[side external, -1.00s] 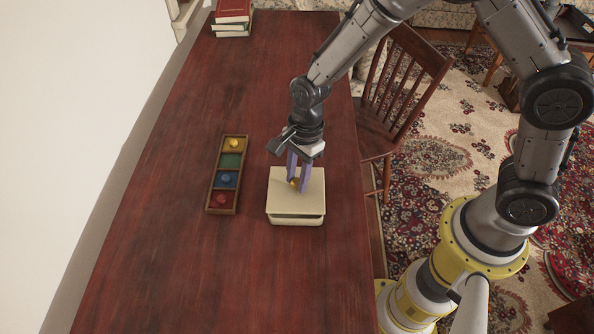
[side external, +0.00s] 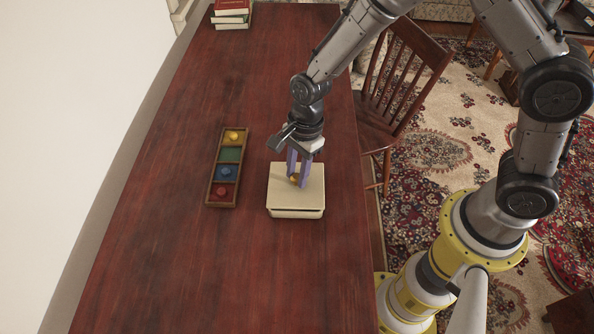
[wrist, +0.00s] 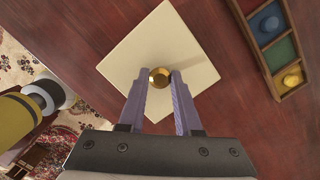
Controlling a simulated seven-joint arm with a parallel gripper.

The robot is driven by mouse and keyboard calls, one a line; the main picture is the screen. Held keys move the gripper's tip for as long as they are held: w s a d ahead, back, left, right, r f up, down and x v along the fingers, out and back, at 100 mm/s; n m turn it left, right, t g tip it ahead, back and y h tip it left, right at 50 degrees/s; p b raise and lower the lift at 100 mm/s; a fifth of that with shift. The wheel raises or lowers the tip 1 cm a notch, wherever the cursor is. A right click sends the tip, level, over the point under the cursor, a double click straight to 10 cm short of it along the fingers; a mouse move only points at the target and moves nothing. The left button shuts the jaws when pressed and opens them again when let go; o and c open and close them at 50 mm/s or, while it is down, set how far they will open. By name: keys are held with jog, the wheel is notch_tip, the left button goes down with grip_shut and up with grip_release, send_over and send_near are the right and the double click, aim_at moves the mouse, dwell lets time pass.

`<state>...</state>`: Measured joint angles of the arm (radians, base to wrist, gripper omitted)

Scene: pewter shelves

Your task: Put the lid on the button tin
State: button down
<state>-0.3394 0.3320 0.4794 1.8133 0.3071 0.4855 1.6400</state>
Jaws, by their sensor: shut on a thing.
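The cream square lid (side external: 281,201) with its gold knob lies over the cream button tin (side external: 296,215) near the table's right edge. A thin dark line shows between lid and tin at the front, so I cannot tell whether it is fully seated. My gripper (side external: 297,184) points down with its purple fingers shut on the knob (side external: 293,178). In the wrist view the knob (wrist: 159,77) sits between the fingertips (wrist: 160,82), and the lid (wrist: 150,45) hides the tin below it.
Books (side external: 231,13) are stacked at the far end. A wooden chair (side external: 402,80) stands right of the table (side external: 180,262). The front of the table is clear.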

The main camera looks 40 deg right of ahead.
jog(key=shift+f, duration=0.6)
dwell(0.4)
jog(key=c, duration=0.5)
grip_release()
jog(key=r, duration=0.4)
jog(key=d+r, duration=0.1)
jog(key=r, duration=0.4)
jog(key=d+r, duration=0.1)
jog(key=r, duration=0.3)
jog(key=shift+r, duration=0.4)
